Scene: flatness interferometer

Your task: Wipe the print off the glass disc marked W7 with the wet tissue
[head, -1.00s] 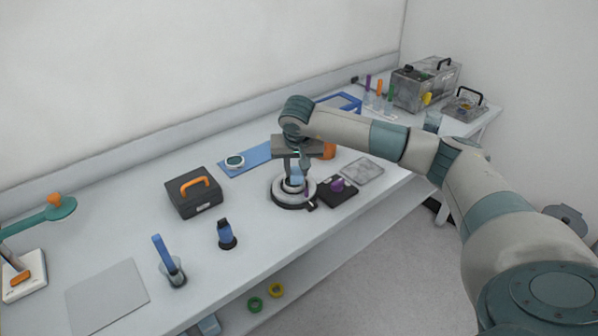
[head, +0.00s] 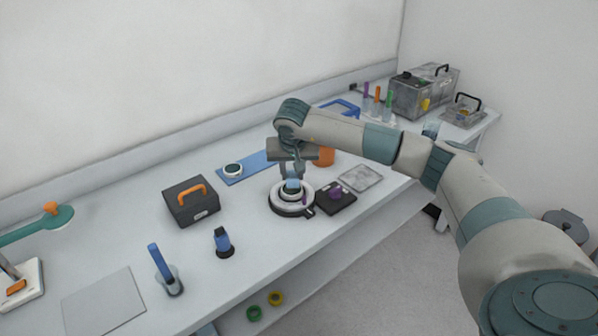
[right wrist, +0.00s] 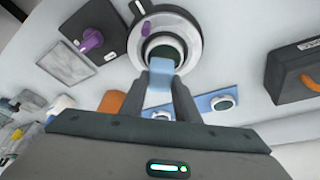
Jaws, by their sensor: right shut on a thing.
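My right gripper (head: 292,174) points down over a round white-and-black stand (head: 279,207). It is shut on a light blue tissue (head: 292,184), which also shows between the fingertips in the right wrist view (right wrist: 160,66). A dark glass disc (right wrist: 166,47) sits in the middle of the stand's white ring, and the tissue overlaps its near edge there. I cannot tell whether the tissue touches the glass. No W7 mark or print is legible. A similar dark disc in a white ring (head: 233,170) lies on a blue mat (head: 259,161). My left gripper is not in view.
A black block with a purple knob (head: 336,196) stands close right of the stand, with a grey plate (head: 361,178) beyond. An orange cup (head: 324,156) is behind. The front edge is near.

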